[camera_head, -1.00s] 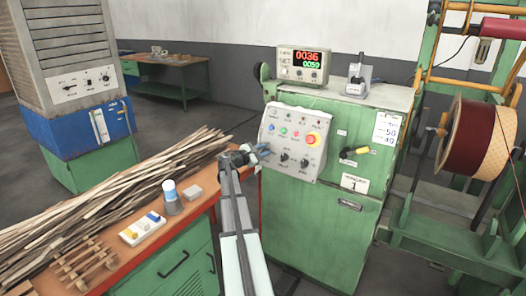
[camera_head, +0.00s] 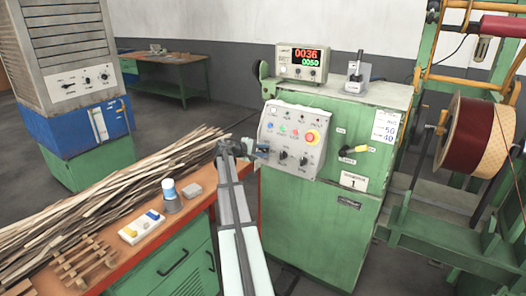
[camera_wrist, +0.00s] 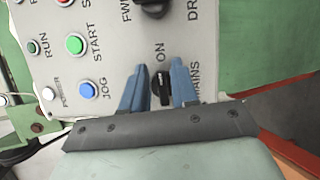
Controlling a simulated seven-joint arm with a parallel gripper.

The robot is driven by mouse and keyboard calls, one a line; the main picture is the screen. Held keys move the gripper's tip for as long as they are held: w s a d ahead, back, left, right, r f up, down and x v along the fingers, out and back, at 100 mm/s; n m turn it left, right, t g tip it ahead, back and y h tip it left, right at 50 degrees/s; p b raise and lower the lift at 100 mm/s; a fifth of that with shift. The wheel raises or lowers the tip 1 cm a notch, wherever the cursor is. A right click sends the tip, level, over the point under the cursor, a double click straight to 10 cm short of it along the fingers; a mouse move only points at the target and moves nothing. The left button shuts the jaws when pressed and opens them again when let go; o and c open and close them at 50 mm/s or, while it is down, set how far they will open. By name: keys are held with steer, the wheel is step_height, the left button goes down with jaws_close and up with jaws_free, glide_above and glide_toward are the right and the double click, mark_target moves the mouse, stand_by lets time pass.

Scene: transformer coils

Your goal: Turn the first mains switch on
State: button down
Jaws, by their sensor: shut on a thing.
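The green machine marked 1 (camera_head: 312,205) carries a light grey control panel (camera_head: 318,138). The wrist view shows the panel turned sideways. There the black mains switch (camera_wrist: 160,88) sits between my blue fingertips, with "ON" printed above it and "MAINS" to its right. Its knob appears to lie roughly up-down in that view; its exact pointer angle is hard to read. My gripper (camera_wrist: 159,88) is shut on this switch. In the head view my gripper (camera_head: 257,152) is at the panel's lower left edge, and the switch is hidden behind it.
Other panel controls are close: the blue JOG button (camera_wrist: 88,90), the green START button (camera_wrist: 75,44) and another black knob (camera_wrist: 152,8). A red emergency button (camera_head: 312,137) is on the panel's right. A bench (camera_head: 152,235) with wooden strips stands left. A coil winder (camera_head: 478,135) stands right.

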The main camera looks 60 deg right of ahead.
steer(key=shift+w+f+m, duration=0.1)
steer(key=shift+w+m, duration=0.1)
steer(key=shift+m, duration=0.3)
steer(key=c, duration=1.2)
jaws_free()
steer(key=shift+s, duration=0.1)
steer(key=shift+a, duration=0.15)
steer(key=v, duration=1.3)
steer(key=shift+a+r, duration=0.1)
steer(key=shift+r, duration=0.25)
steer(key=shift+w, duration=0.2)
